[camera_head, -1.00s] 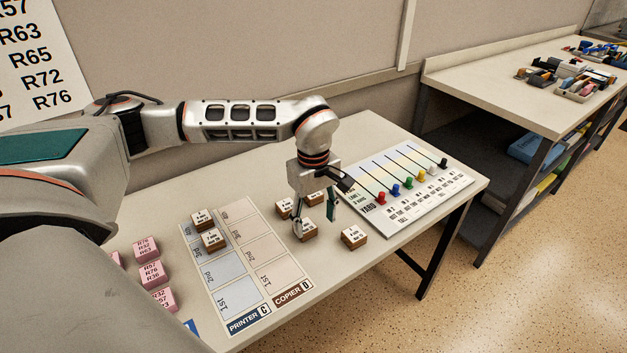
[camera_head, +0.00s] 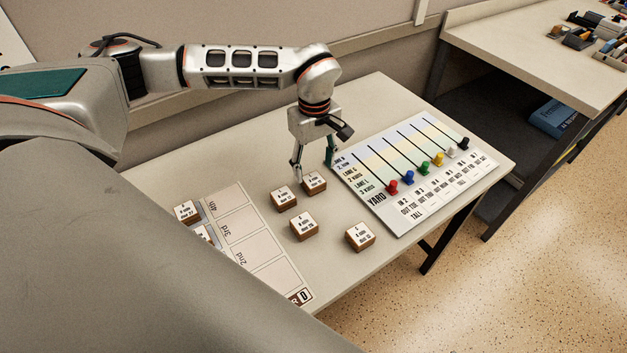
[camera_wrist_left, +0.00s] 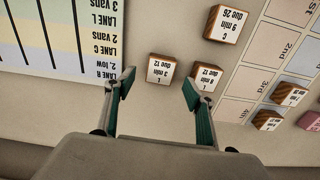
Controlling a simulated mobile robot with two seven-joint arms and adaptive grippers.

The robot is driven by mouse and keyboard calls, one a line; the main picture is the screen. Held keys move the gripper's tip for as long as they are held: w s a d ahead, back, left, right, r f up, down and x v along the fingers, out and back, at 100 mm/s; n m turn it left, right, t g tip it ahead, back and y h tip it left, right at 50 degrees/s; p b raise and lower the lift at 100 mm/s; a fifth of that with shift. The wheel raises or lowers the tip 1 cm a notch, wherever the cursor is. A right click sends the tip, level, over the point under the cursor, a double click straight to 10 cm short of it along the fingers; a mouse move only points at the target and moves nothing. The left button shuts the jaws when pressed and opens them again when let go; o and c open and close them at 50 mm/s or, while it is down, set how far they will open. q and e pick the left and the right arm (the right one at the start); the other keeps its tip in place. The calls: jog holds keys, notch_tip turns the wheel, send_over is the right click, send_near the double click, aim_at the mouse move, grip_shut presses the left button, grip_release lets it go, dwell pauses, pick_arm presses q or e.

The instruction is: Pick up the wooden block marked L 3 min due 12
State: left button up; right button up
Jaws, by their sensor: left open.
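The wooden block marked L 3 min due 12 (camera_wrist_left: 161,69) sits on the table, its white label upside down in the wrist view. In the head view it appears to be the block (camera_head: 314,184) nearest the yard board. My left gripper (camera_head: 314,168) is open and empty, pointing down just behind and above it. In the wrist view the open fingertips (camera_wrist_left: 157,88) straddle the block's line, with the block ahead of them and untouched. A block reading L 8 min due 12 (camera_wrist_left: 207,76) is close by the right-hand fingertip. My right gripper is not in view.
A block marked C 9 min due 26 (camera_wrist_left: 228,24) and another block (camera_head: 360,237) stand nearer the front. The yard board (camera_head: 415,215) with coloured pegs lies to the right. The queue mat (camera_head: 245,225), with blocks on it, is left.

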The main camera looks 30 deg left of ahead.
aim_at(313, 179)
pick_arm(q)
notch_tip(313, 179, down, 5)
jog(key=shift+f, duration=0.1)
jog(key=shift+a, duration=0.1)
jog(key=c, duration=1.2)
